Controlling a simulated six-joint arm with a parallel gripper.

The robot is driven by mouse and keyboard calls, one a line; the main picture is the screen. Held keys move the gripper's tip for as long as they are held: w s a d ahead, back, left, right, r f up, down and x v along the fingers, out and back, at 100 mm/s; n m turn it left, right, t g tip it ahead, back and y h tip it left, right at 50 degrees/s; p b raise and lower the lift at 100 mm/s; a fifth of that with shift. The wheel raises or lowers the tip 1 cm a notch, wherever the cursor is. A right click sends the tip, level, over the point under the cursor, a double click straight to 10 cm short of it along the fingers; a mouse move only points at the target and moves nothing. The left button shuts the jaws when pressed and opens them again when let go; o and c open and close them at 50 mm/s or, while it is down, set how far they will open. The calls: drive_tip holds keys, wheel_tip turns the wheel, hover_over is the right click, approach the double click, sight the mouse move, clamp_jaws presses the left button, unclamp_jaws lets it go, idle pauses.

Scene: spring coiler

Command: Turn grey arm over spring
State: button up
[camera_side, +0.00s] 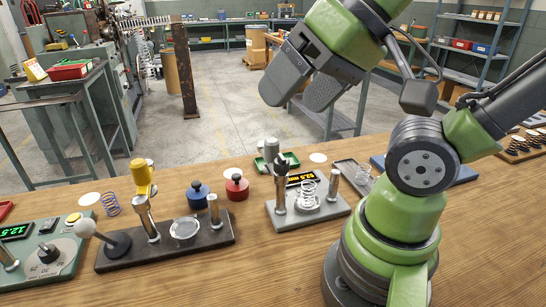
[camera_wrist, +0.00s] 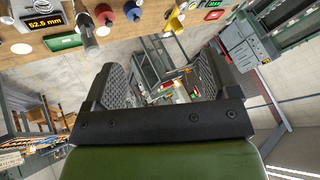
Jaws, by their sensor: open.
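The grey arm (camera_side: 271,151) has a grey knob and a dark head on a metal post, on a small grey base plate (camera_side: 297,222). It points back, away from the spring (camera_side: 309,190), which stands upright on the plate beside the post. The space over the spring is clear. The grey arm also shows at the upper left in the wrist view (camera_wrist: 88,42). My gripper (camera_side: 298,94) is open and empty, high above and behind the fixture, touching nothing. Its two jaws show apart in the wrist view (camera_wrist: 161,68).
A display (camera_side: 303,178) stands behind the spring. To the left are a red pot (camera_side: 237,188), a blue pot (camera_side: 198,196) and a dark plate with a yellow arm (camera_side: 141,177). A loose spring (camera_side: 111,204) and a green control box (camera_side: 48,250) stand farther left. The front bench is clear.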

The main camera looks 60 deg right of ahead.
drive_tip(key=shift+f, duration=0.1)
drive_tip(key=c, duration=0.4)
drive_tip(key=n+g+h, duration=1.1)
drive_tip(key=n+h, duration=0.9)
approach(277, 167)
drive_tip(key=x, duration=1.1)
drive_tip(key=shift+d, duration=0.3)
clamp_jaws()
